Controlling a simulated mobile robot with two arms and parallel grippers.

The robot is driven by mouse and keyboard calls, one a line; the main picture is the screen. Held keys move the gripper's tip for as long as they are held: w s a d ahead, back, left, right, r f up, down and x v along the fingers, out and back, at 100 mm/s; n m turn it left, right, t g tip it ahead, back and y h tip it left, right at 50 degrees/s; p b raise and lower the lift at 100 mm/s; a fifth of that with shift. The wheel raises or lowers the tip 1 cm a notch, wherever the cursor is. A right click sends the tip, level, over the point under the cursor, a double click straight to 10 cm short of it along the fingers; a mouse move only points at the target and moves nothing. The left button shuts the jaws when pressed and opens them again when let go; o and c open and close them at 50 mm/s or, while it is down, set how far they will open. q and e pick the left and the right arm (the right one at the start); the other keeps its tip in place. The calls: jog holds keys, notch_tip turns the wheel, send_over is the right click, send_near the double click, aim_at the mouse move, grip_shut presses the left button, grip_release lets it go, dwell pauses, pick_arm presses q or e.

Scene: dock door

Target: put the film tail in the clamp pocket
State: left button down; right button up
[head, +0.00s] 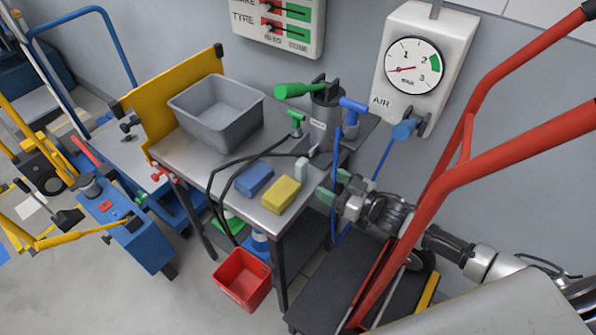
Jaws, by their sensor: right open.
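I cannot make out a film tail or a clamp pocket in the head view. My right gripper (334,186) comes in from the right, past the red tubular handle. Its two green-tipped fingers are apart, with nothing seen between them. It is beside the right edge of the metal-topped bench (190,152), close to the small pale block and the blue hose. My left gripper is not in view.
The bench holds a grey bin (218,118), a blue block (254,180), a yellow block (281,194) and a dark cylinder (324,118). A red bucket (242,279) is below. The red handle (500,165) crosses my right arm. An air gauge (413,65) is on the wall.

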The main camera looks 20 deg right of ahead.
aim_at(305, 169)
jog(key=b+x, duration=0.1)
jog(key=x, duration=0.2)
jog(key=shift+w+a, duration=0.1)
jog(key=shift+a, duration=0.1)
jog(key=shift+w+a, duration=0.15)
jog(key=shift+w, duration=0.1)
jog(key=b+x, duration=0.2)
jog(key=x, duration=0.2)
jog(key=shift+w+b, duration=0.3)
jog(key=shift+b, duration=0.1)
jog(key=shift+w+a+r, duration=0.1)
jog(key=shift+w, duration=0.25)
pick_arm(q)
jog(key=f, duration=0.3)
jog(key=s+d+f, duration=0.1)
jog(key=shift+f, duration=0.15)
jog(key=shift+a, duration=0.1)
pick_arm(e)
jog(key=shift+s, duration=0.1)
jog(key=c, duration=1.1)
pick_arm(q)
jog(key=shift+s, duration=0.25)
pick_arm(e)
jog(key=shift+o, duration=0.2)
jog(key=shift+r, duration=0.15)
